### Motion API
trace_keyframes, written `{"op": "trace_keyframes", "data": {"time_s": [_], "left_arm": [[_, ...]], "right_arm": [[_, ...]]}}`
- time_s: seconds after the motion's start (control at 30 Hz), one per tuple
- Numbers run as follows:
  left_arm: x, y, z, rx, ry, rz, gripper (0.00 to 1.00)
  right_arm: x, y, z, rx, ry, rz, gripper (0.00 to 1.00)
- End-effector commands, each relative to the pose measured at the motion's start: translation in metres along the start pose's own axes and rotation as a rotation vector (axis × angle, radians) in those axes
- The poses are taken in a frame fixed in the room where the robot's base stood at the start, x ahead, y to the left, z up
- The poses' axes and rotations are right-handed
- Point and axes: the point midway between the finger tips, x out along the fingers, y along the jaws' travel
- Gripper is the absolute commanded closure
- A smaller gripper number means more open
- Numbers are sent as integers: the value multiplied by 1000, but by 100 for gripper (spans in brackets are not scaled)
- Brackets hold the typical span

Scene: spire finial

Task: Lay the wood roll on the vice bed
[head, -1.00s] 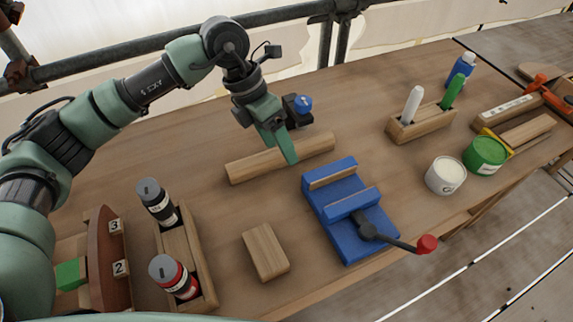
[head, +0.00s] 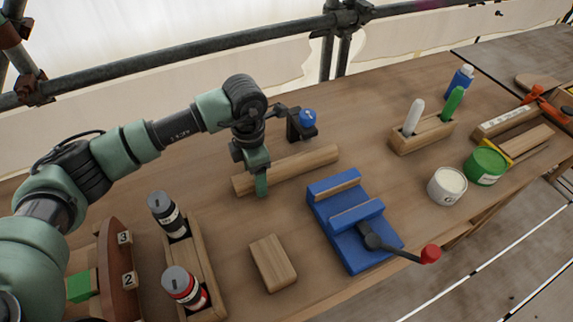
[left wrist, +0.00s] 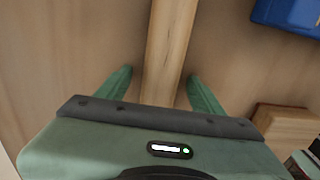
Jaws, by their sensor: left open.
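The wood roll (head: 300,165), a long pale wooden bar, lies on the bench behind the blue vice. The vice bed (head: 338,225) is blue with wood-lined jaws and holds nothing between them. My left gripper (head: 261,180) is at the left part of the wood roll, pointing down. In the left wrist view my left gripper (left wrist: 160,85) is open, with one finger on each side of the wood roll (left wrist: 167,45) and gaps between. The vice corner (left wrist: 292,12) shows at top right there. My right gripper is not in view.
A small wood block (head: 273,263) lies left of the vice. A holder with two bottles (head: 202,262) is further left. The vice handle (head: 430,254) sticks out rightward. A black stand with a blue top (head: 302,124) is behind the roll. Cans (head: 447,186) stand right.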

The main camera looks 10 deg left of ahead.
Motion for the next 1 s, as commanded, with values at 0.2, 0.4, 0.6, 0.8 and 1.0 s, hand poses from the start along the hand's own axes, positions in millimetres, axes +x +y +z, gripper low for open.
{"op": "trace_keyframes", "data": {"time_s": [0.2,0.4,0.6,0.8,1.0], "left_arm": [[0,0,0,0,0,0,52],[0,0,0,-1,-1,-1,100],[-1,0,0,-1,-2,0,100],[-6,0,1,-1,-4,1,100],[-10,-19,1,4,-4,0,100]], "right_arm": [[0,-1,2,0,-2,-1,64],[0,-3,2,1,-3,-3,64],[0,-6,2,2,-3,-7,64],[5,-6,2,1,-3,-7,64],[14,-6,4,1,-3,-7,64]]}}
